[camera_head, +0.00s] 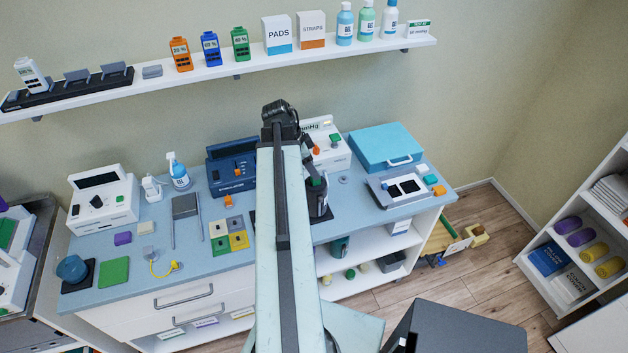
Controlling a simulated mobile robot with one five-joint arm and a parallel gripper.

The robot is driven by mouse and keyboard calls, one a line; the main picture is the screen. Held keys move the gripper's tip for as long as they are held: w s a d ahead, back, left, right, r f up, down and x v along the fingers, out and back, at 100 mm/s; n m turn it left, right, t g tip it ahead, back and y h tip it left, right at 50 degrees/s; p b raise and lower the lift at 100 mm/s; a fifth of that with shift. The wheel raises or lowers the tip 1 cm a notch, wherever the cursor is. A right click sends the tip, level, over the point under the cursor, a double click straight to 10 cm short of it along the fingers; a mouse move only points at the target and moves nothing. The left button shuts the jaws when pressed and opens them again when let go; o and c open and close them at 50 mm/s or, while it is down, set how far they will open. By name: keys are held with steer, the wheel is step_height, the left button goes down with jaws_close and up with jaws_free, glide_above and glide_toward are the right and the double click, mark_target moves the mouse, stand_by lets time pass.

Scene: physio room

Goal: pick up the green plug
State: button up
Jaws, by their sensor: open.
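A small green piece (335,138), which looks like the green plug, sits on the white device marked mmHg (338,157) at the back of the counter. An orange piece (316,150) is on the same device, to its left. My gripper (318,208) is open and points down over the counter, nearer to me than the device and apart from this green piece. My arm hides part of the device's left side. Another small green patch (316,182) shows at my gripper; I cannot tell what it is.
A dark blue device (232,165) stands left of my arm. A blue case (385,146) and a grey panel with black pads (398,188) lie to the right. Colored squares (219,229) lie to the left. A shelf (225,72) with bottles and boxes runs above.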

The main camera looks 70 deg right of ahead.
steer(key=b+x, duration=0.4)
steer(key=x, duration=0.1)
steer(key=shift+w+a+f, duration=0.1)
steer(key=shift+f, duration=0.05)
steer(key=shift+r, duration=0.2)
steer(key=c, duration=1.1)
steer(key=shift+o, duration=0.2)
